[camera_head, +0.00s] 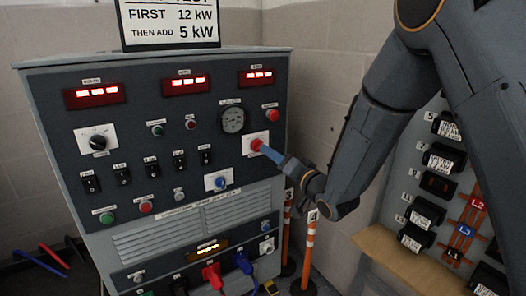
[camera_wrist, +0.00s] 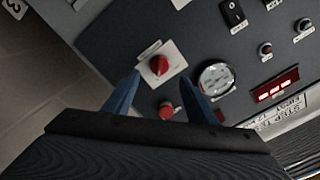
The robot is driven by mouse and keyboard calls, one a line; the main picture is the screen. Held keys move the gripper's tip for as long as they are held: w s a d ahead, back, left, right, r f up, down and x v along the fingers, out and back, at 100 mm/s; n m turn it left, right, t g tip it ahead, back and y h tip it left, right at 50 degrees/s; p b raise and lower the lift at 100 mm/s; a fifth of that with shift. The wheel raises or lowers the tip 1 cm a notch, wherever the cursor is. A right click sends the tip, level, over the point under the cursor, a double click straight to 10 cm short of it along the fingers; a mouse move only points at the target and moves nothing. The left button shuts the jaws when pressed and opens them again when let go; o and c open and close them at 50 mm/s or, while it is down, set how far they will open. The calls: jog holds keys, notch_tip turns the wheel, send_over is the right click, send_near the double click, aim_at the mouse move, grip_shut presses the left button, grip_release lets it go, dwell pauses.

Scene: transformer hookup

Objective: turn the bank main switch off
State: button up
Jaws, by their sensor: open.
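A red rotary knob (camera_head: 256,144) sits on a white plate at the right side of the grey control panel (camera_head: 150,125). Its label is too small to read, so I cannot confirm from it that this is the bank main switch. My gripper (camera_head: 267,151) reaches in from the right, and its blue fingers are close to the knob. In the wrist view the knob (camera_wrist: 160,65) shows between the tips of my open gripper (camera_wrist: 160,72), one finger on each side. I cannot tell whether either finger touches it.
A round gauge (camera_head: 232,120) and a red button (camera_head: 271,115) are near the knob. A blue knob (camera_head: 220,183) on a white plate is below left. Orange-and-white posts (camera_head: 309,243) stand right of the cabinet. A rack of black breakers (camera_head: 443,158) is farther right.

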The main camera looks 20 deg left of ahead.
aim_at(258, 146)
jog(key=x, duration=0.7)
jog(key=shift+p, duration=0.3)
jog(key=c, duration=1)
